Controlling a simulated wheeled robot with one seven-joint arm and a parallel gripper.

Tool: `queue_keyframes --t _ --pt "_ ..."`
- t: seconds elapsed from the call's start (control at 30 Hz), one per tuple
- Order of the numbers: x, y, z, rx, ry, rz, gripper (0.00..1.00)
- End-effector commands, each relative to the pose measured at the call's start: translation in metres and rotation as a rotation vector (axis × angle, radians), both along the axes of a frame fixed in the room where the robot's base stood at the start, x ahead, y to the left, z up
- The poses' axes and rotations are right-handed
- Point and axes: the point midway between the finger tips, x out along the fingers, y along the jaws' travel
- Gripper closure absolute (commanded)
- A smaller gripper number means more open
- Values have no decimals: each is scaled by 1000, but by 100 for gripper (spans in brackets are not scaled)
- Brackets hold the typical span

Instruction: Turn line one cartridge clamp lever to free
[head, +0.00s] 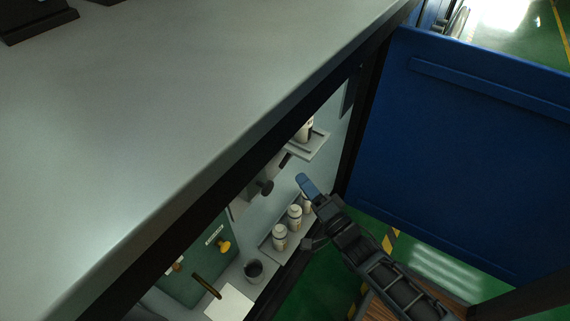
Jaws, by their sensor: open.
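My gripper (310,215) reaches in from the lower right at the open side of the grey cabinet. A brown bar-shaped handle (206,286) shows lower left, near a yellow knob (223,247) on a green panel (195,262). I cannot tell which of these is the line one cartridge clamp lever.
White bottles (295,217) stand on a low shelf beside the gripper; another container (304,132) sits on a ledge above. A dark cup (254,269) is lower left. The cabinet top (190,90) overhangs the interior. An open blue door (460,150) bounds the right.

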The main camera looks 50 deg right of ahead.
Motion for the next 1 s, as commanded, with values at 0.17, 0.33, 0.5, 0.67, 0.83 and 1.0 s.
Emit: queue_keyframes --t 0.17,0.33,0.5,0.67,0.83,1.0 --pt "26 -9 3 -2 -3 -1 57" --pt "49 -17 7 -2 -2 -1 57" --pt "63 -22 9 0 0 -1 57" --pt "67 -23 10 0 0 -1 57" --pt "67 -23 10 0 0 -1 57" --pt "67 -23 10 0 1 0 73"
